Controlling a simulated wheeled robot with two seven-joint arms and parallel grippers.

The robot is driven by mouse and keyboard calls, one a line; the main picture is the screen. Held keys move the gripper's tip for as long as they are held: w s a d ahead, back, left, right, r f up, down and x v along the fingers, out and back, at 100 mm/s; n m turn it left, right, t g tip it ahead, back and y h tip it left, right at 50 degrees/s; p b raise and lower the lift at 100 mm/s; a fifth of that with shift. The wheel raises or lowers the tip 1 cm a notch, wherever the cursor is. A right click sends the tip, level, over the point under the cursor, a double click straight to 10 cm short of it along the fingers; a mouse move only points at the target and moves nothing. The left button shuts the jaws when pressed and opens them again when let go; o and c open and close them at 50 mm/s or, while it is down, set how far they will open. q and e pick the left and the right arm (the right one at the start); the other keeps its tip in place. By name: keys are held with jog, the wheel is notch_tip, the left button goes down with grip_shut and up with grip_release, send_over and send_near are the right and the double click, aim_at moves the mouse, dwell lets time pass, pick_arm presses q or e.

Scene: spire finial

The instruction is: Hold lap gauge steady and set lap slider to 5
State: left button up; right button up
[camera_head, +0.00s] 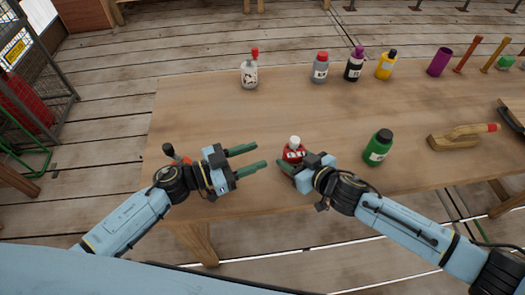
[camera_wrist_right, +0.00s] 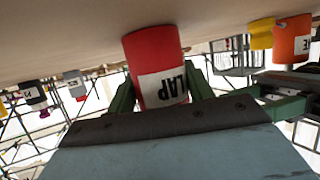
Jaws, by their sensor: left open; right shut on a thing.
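The red lap gauge (camera_head: 292,154) is a small red bottle-like body with a white top, near the table's front edge. In the right wrist view it shows close up as a red cylinder (camera_wrist_right: 152,48) with an upside-down white LAP label. My right gripper (camera_head: 287,163) is shut on it, one finger on each side. It appears to stand on the table. My left gripper (camera_head: 262,157) is open and empty just left of the gauge, its fingers pointing toward it. I cannot make out a slider or any number scale on the gauge.
A green bottle (camera_head: 379,147) stands right of the gauge. A wooden block with a red-tipped handle (camera_head: 456,139) lies further right. A white bottle (camera_head: 249,72), a grey bottle (camera_head: 320,69) and others line the table's back. The middle table (camera_head: 230,115) is clear.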

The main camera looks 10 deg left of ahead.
dwell(0.3)
jog(key=o, duration=1.1)
